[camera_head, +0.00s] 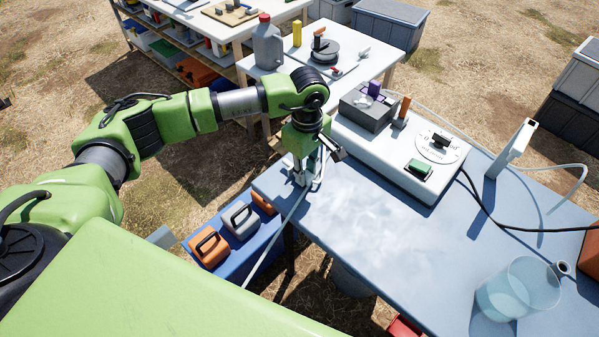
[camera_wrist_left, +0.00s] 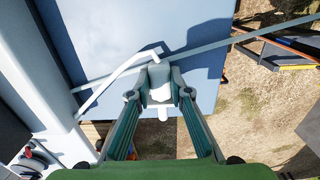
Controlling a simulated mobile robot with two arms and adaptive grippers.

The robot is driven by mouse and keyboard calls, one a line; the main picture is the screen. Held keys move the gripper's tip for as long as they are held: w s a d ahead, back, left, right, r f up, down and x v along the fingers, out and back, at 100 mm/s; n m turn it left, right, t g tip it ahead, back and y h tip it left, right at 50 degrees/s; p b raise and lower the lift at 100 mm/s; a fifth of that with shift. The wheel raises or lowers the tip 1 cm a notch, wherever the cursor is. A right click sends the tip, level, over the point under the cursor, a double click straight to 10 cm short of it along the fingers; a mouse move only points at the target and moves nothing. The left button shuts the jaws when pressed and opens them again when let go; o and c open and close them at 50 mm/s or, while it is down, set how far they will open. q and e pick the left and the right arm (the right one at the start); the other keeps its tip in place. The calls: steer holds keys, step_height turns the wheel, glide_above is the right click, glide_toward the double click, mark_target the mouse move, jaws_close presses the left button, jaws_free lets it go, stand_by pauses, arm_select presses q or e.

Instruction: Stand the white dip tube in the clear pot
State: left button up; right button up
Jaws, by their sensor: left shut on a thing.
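The clear pot (camera_head: 518,288), a pale see-through cup, stands on the blue table near its front right. My left gripper (camera_head: 303,178) is at the table's left end, far from the pot. It is shut on a white piece, which shows between the fingertips (camera_wrist_left: 160,92) in the left wrist view; this appears to be the white dip tube (camera_wrist_left: 161,84). A thin pale line (camera_head: 268,246) slants down from the gripper past the table edge. A bent white tube (camera_wrist_left: 118,82) lies behind the fingers in the wrist view. My right gripper is not seen.
A white instrument box (camera_head: 405,145) with a dial and green switch sits along the table's back. A white upright post (camera_head: 508,150) with a hose stands right of it. A black cable crosses the right side. The table's middle (camera_head: 390,240) is clear.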

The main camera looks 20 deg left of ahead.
arm_select(q)
steer(key=shift+r+p, duration=2.05)
steer(key=shift+r, duration=2.5)
